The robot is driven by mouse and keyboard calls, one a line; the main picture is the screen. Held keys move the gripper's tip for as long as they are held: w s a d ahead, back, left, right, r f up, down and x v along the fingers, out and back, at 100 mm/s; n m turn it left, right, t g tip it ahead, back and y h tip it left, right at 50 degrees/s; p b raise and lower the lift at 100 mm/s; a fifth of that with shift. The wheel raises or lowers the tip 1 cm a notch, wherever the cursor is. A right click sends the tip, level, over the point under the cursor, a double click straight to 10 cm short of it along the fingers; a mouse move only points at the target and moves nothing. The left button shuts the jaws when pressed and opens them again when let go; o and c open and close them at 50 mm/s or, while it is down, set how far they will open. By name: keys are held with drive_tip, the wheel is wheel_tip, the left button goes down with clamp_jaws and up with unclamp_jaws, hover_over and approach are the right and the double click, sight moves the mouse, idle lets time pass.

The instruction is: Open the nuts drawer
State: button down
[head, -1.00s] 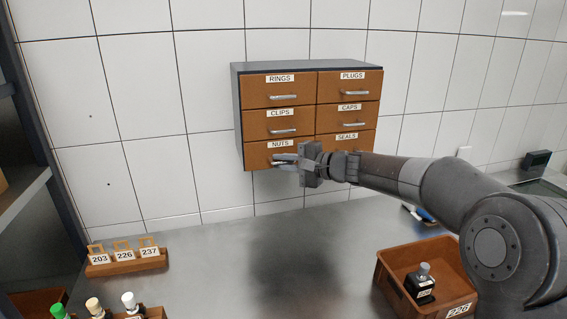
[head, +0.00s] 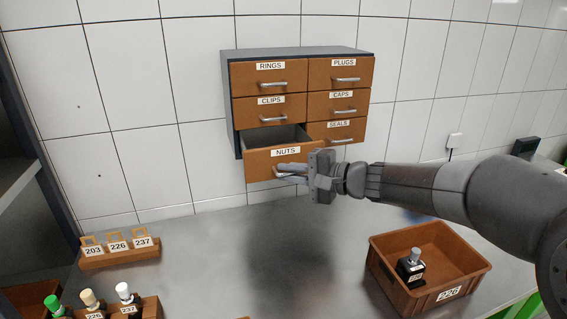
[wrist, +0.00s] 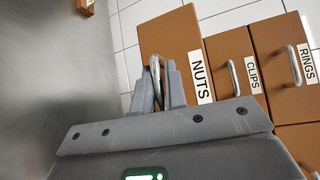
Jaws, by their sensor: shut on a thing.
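The nuts drawer (head: 262,167) is at the lower left of the wall cabinet (head: 300,53) in the head view. It is pulled partly out, and its dark inside shows above the front. My gripper (head: 291,170) is in front of it, shut on the drawer's metal handle. In the wrist view, the two grey fingers of my gripper (wrist: 160,88) close around the handle (wrist: 156,75). The brown front with the NUTS label (wrist: 201,78) is beside them. My gripper hides part of the handle and the drawer's right side in the head view.
The rings (head: 255,76), clips (head: 255,110), plugs, caps and seals drawers are shut. Below, the bench has a tray (head: 462,276) marked 226 holding a black-bodied item, a tag rack (head: 120,257) and a stand of colored-top items at the lower left. The middle bench is clear.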

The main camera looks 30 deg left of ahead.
drive_tip(key=shift+s+d+f, duration=0.25)
drive_tip(key=shift+s+d, duration=0.05)
drive_tip(key=shift+d, duration=0.15)
drive_tip(key=c, duration=1.8)
unclamp_jaws()
drive_tip(key=shift+o, duration=1.4)
drive_tip(key=shift+a+r, duration=0.1)
drive_tip(key=d+r, duration=0.1)
drive_tip(key=d, duration=0.9)
drive_tip(key=shift+d+r, duration=0.35)
